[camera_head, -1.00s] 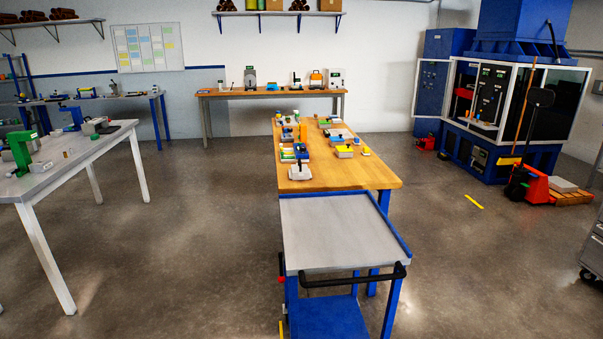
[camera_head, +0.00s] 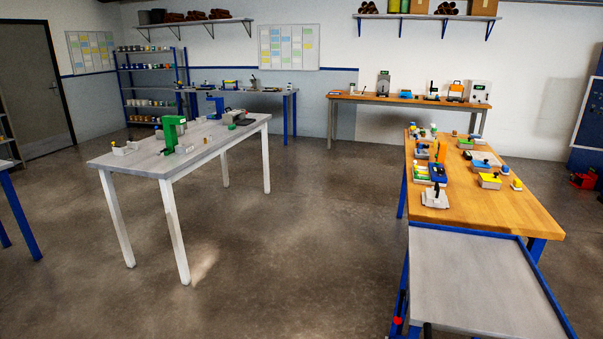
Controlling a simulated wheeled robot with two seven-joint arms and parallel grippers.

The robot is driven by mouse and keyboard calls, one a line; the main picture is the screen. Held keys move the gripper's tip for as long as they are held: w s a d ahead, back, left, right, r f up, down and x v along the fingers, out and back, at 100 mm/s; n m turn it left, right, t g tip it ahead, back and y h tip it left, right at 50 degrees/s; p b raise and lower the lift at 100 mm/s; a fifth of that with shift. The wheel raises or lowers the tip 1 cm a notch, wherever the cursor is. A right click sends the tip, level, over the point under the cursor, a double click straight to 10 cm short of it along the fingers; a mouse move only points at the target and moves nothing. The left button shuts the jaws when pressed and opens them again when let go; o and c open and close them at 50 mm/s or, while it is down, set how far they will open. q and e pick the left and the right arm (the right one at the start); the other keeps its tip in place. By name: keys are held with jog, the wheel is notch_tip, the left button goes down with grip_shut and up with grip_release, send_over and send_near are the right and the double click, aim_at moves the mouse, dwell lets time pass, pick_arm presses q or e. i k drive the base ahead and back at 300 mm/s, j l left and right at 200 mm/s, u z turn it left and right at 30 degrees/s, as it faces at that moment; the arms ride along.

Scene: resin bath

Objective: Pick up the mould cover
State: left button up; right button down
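I cannot make out which thing is the mould cover; the small items are too far off to tell. Several small items stand on the wooden-topped table (camera_head: 500,210) at the right, among them a pale block with a dark upright handle (camera_head: 435,198) at its near left corner. Other small items and a green press-like device (camera_head: 172,133) stand on the grey table (camera_head: 205,143) at the left. Neither of my grippers shows in this view.
A blue-framed cart with a bare grey top (camera_head: 478,285) stands at the near right against the wooden-topped table. A back bench (camera_head: 400,99) and shelving (camera_head: 152,90) line the wall. Open floor (camera_head: 310,230) lies between the two tables.

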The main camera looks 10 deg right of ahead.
aim_at(435, 197)
jog(key=i+j, duration=0.15)
jog(key=i, duration=0.5)
jog(key=i+j, duration=0.15)
jog(key=i, duration=0.55)
jog(key=i+j, duration=0.1)
jog(key=i, duration=0.55)
jog(key=i+l+z, duration=0.1)
jog(key=i+z, duration=0.6)
jog(key=z, duration=0.15)
jog(key=i+j+z, duration=0.1)
jog(key=i+z, duration=0.35)
jog(key=i+j+z, duration=0.2)
jog(key=z, duration=0.2)
